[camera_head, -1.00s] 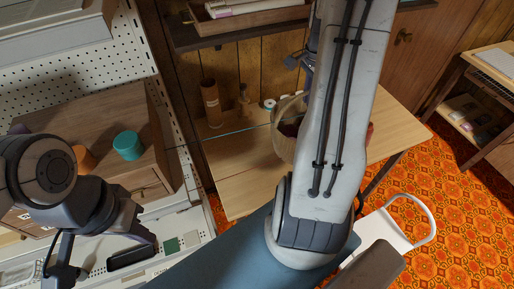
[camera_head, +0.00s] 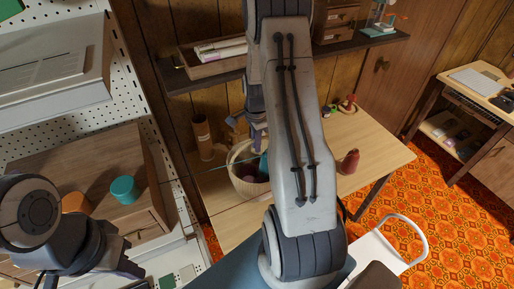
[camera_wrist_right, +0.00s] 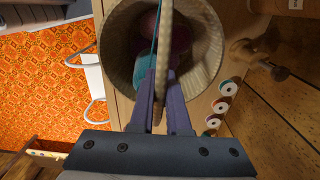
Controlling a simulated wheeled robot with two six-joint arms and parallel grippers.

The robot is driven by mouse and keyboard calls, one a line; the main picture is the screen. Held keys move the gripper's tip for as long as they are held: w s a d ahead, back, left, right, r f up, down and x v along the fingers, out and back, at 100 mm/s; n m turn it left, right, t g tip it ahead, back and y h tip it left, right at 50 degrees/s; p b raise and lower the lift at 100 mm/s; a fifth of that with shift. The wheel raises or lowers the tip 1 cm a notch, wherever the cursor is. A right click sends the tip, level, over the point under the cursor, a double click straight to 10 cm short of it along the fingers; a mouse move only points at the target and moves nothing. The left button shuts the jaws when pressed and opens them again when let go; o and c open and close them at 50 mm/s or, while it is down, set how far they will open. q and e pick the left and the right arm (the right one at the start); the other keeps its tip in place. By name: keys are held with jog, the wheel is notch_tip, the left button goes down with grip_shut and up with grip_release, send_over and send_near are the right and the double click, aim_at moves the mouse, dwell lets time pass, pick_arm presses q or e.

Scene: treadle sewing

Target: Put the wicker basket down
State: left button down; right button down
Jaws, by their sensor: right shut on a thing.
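The wicker basket (camera_head: 243,178) is a pale, round basket over or on the wooden table (camera_head: 372,140); I cannot tell whether its bottom touches. Purple and teal things lie inside it. My right gripper (camera_wrist_right: 160,92) is shut on the basket's upright handle (camera_wrist_right: 166,42), with a finger on each side. In the head view, my right arm hides the basket's right part and most of that gripper. My left gripper (camera_head: 92,277) is at the lower left, apart from the basket, with its fingers spread and partly cut off by the frame edge.
A brown cylinder (camera_head: 202,138) stands behind the basket. Several thread spools (camera_wrist_right: 221,106) and a wooden object (camera_wrist_right: 258,60) are close beside it. A red bottle (camera_head: 348,162) stands to the right. A shelf (camera_head: 205,76) hangs above; the table's right part is mostly clear.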

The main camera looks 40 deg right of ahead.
notch_tip(320, 180, down, 3)
jog(key=shift+f+p, duration=0.15)
jog(key=shift+p, duration=0.3)
jog(key=shift+f, duration=0.1)
jog(key=c, duration=0.9)
grip_release()
notch_tip(320, 180, up, 12)
jog(key=b, duration=0.3)
jog(key=shift+f, duration=0.25)
jog(key=shift+r, duration=0.4)
